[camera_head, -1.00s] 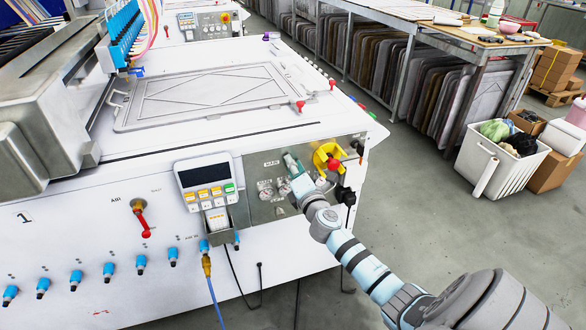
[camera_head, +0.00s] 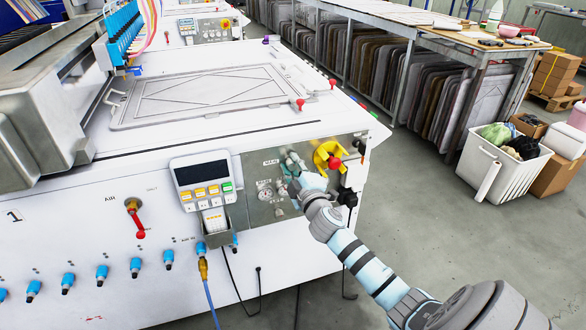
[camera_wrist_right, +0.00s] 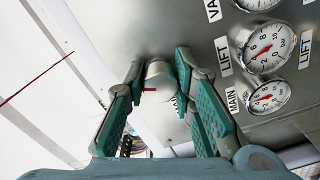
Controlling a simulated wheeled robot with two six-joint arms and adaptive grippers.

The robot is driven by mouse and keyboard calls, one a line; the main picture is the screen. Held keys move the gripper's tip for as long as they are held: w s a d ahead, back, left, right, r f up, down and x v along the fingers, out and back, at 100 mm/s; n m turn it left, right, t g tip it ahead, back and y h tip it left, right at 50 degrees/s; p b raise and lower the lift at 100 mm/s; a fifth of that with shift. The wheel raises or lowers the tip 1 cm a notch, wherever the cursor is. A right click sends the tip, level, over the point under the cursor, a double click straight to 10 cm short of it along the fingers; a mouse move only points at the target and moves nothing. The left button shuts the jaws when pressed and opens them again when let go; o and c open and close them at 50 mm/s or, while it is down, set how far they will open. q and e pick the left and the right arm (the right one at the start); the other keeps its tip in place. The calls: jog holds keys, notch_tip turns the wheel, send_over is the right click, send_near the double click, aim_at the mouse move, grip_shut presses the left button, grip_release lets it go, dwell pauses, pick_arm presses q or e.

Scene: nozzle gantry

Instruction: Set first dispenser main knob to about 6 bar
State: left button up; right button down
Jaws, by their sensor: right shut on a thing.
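My right gripper (camera_wrist_right: 160,85) is shut on a round grey knob (camera_wrist_right: 158,77) with a short red mark, on the metal control panel (camera_head: 255,210). The fingers stand on either side of the knob. In the head view the right gripper (camera_head: 291,170) is at this panel and mostly hides the knob. A small gauge (camera_wrist_right: 268,97) by a "MAIN" label shows in the wrist view, with a red needle whose exact reading I cannot tell. A larger gauge (camera_wrist_right: 267,47) sits above it, near "LIFT" labels. My left gripper is not in view.
A yellow bracket with a red knob (camera_head: 333,162) is just right of the gripper. A keypad unit (camera_head: 203,184) is to the left, above a blue hose. A red-handled valve (camera_head: 136,218) is further left. Grey floor on the right is clear before a white bin (camera_head: 503,160).

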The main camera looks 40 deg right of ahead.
jog(key=shift+f+m, duration=0.1)
jog(key=shift+m, duration=0.5)
jog(key=c, duration=1.3)
grip_release()
jog(key=shift+c, duration=0.2)
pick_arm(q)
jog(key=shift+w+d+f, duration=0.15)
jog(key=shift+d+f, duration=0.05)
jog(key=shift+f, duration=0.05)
pick_arm(e)
jog(key=shift+s, duration=0.1)
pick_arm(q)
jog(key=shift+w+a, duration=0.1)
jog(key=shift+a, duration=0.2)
pick_arm(e)
jog(key=v, duration=1.2)
